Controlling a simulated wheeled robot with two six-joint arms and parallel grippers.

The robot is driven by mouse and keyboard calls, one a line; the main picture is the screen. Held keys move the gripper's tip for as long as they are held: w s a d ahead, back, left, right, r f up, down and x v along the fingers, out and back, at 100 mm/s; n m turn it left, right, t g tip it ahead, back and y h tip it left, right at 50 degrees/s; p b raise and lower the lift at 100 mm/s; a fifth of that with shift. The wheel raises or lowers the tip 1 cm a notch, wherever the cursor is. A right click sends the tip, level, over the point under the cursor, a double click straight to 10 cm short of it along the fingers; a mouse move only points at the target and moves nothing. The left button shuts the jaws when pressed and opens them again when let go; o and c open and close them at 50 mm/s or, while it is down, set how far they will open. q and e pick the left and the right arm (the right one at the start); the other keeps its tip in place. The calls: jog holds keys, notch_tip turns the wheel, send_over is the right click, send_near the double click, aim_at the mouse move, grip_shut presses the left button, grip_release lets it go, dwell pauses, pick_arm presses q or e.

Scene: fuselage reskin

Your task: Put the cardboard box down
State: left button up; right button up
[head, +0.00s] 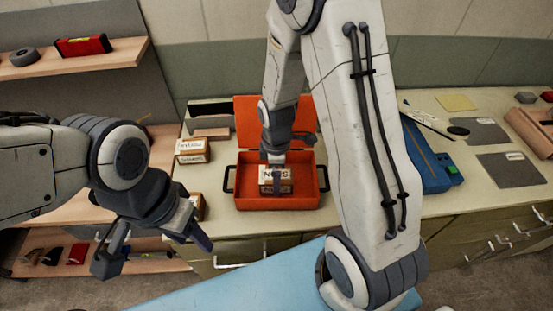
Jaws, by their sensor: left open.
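A small brown cardboard box (285,183) with a white label reading NUTS is inside the open orange-red toolbox (238,182). My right gripper (277,178) points straight down at this box, with one dark finger in front of its labelled face. The other finger is hidden, and I cannot tell whether the jaws press on the box. Whether the box rests on the toolbox floor is also unclear. My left gripper (150,245) is open and empty, in front of the bench to the left of the toolbox.
Another labelled box (193,151) stands left of the toolbox, and one more (198,206) is partly behind my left gripper. A blue tool case (427,155) and grey mats (511,169) lie to the right. A wooden shelf (85,60) is at upper left, a light-blue panel (235,283) below.

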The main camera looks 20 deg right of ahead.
notch_tip(320, 180, up, 10)
jog(key=shift+a+r+b, duration=0.1)
jog(key=shift+b, duration=0.25)
pick_arm(q)
jog(key=shift+f, duration=0.45)
pick_arm(e)
jog(key=s+a+r+m, duration=0.3)
jog(key=s+a, duration=0.3)
jog(key=s, duration=0.3)
jog(key=s+a+r+m+y, duration=0.1)
jog(key=s+a+r+m, duration=0.2)
jog(key=s+a, duration=0.3)
jog(key=s, duration=0.3)
jog(key=shift+a+r+m, duration=0.15)
jog(key=shift+m, duration=0.15)
pick_arm(q)
jog(key=shift+d, duration=0.1)
